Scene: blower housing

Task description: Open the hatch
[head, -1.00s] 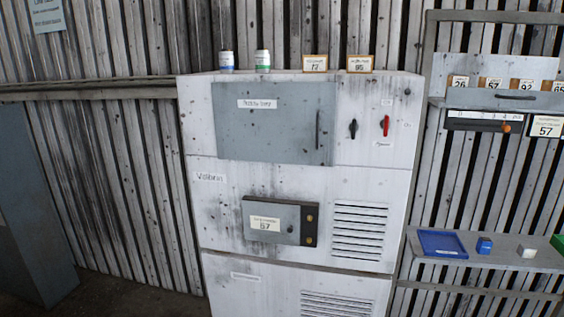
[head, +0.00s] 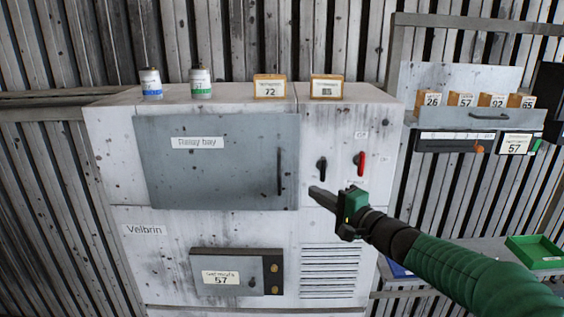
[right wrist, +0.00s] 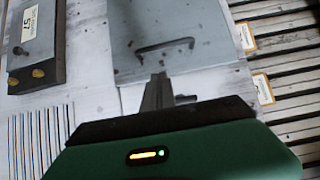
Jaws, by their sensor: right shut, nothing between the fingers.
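The large grey hatch (head: 217,165) on the white housing is closed, with a label reading roughly "Relay bay". Its dark vertical handle (head: 279,171) is near the hatch's right edge; the handle also shows in the right wrist view (right wrist: 164,46). My right gripper (head: 318,193) is shut and empty, in front of the housing, a little right of and below the handle. In the right wrist view the fingers (right wrist: 158,85) point toward the handle and look apart from it. My left gripper is not in view.
A black knob (head: 321,168) and a red knob (head: 360,162) sit right of the hatch. A smaller grey box door (head: 222,278) marked 57 is below. Two canisters and two number blocks stand on top. A shelf with a green tray (head: 534,252) is at right.

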